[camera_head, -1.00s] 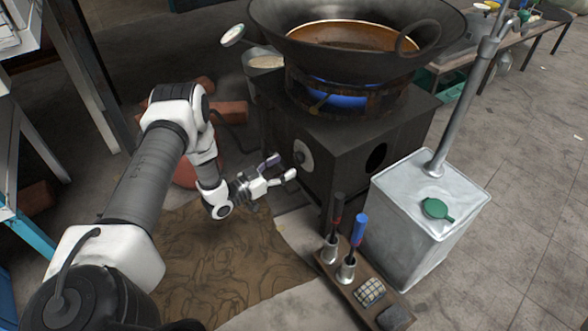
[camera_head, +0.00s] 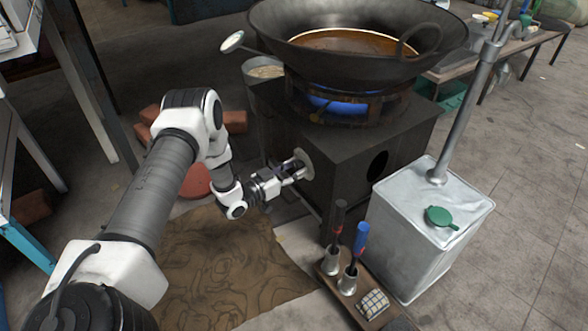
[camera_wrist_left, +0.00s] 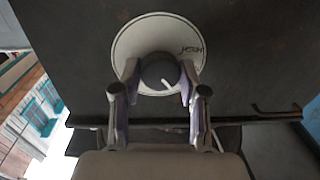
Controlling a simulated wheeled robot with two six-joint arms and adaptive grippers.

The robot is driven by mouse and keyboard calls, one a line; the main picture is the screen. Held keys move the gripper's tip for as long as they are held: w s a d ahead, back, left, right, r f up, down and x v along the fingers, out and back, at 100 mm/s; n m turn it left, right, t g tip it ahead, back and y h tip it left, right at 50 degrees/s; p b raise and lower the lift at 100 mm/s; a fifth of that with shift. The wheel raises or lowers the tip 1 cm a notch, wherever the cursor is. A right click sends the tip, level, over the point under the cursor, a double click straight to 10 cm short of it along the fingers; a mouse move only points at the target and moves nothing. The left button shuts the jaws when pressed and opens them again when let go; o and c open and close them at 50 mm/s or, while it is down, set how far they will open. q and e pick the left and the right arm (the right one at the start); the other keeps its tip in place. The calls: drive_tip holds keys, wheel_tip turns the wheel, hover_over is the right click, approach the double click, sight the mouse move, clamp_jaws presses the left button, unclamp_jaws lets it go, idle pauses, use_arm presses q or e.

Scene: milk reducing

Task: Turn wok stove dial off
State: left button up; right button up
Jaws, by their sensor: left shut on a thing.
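The wok stove (camera_head: 345,150) is a dark box with a wok (camera_head: 360,50) on top. A blue flame (camera_head: 340,104) burns under the wok. The round pale dial plate is on the stove's front face (camera_head: 306,160). In the left wrist view the dark dial (camera_wrist_left: 159,71) sits on the white plate (camera_wrist_left: 135,40), and its pale pointer mark slants to the lower right. My left gripper (camera_head: 300,168) is at the dial, with its fingers on both sides of the knob. It is shut on the dial. The left wrist view shows the fingers (camera_wrist_left: 158,88) at the knob's sides. My right gripper is not in view.
A metal canister (camera_head: 425,230) with a green cap and a pipe stands right of the stove. A wooden tray (camera_head: 328,268) with handled tools is in front. A brown mat (camera_head: 225,265) lies on the floor. Red bricks (camera_head: 235,121) lie left of the stove.

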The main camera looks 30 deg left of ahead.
use_arm(q)
drive_tip(key=m+p, duration=0.3)
drive_tip(key=shift+r+m, duration=0.15)
drive_tip(key=shift+m, duration=0.25)
drive_tip(key=shift+m+t+p, duration=0.3)
drive_tip(key=shift+m+p, duration=1.05)
drive_tip(key=shift+m, duration=0.65)
drive_tip(key=shift+f, duration=0.2)
drive_tip(key=o, duration=1.1)
drive_tip(key=shift+w+h, duration=0.1)
drive_tip(key=shift+h, duration=0.2)
drive_tip(key=shift+o, duration=0.2)
